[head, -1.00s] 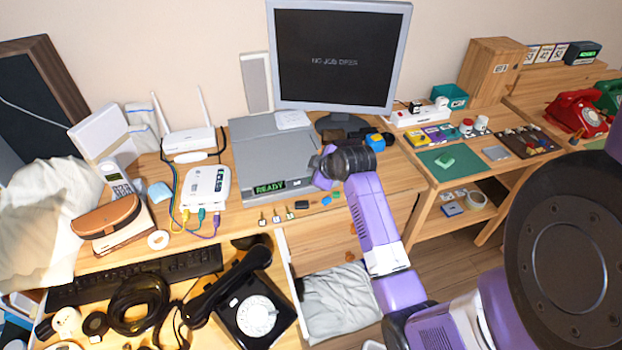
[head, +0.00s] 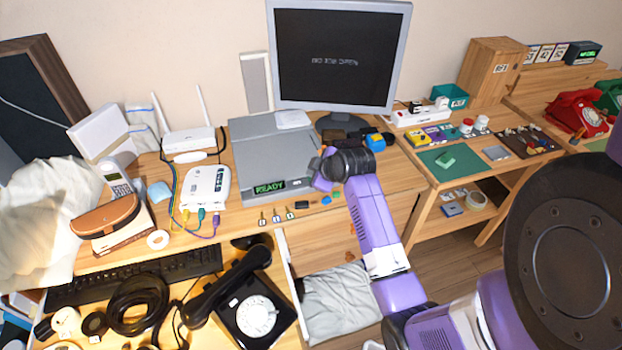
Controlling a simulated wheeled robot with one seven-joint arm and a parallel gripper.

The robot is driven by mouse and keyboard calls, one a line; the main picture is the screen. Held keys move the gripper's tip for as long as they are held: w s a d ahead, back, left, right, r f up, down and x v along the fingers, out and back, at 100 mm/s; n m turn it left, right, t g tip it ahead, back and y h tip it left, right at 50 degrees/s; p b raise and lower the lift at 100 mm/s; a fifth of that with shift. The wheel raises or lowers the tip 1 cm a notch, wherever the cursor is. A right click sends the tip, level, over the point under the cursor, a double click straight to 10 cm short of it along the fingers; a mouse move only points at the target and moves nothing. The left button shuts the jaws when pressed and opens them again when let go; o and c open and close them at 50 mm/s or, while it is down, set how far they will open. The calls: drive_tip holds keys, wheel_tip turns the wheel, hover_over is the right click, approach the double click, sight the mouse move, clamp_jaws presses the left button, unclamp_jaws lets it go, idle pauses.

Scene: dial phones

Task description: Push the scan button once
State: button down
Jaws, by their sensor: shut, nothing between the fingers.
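A grey flatbed scanner (head: 262,148) lies on the desk below the monitor. Its front panel has a green lit display (head: 269,187) reading "READY". The fingers are shut and empty. My wrist hides part of that corner, and I cannot tell whether the fingertips touch the scanner.
The monitor (head: 335,50) stands behind the scanner. A white box with cables (head: 206,188) is to the left. Small keys and bits (head: 276,216) lie in front. An open drawer (head: 340,300) and a black dial phone (head: 255,310) are nearer. A red phone (head: 577,112) stands far right.

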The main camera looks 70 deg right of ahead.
drive_tip(key=shift+f, duration=0.4)
idle(0.7)
drive_tip(key=shift+r+p, duration=0.6)
drive_tip(key=shift+r, duration=0.2)
wheel_tip(320, 180, up, 5)
drive_tip(key=p, duration=0.4)
drive_tip(key=shift+p, duration=0.3)
idle(0.6)
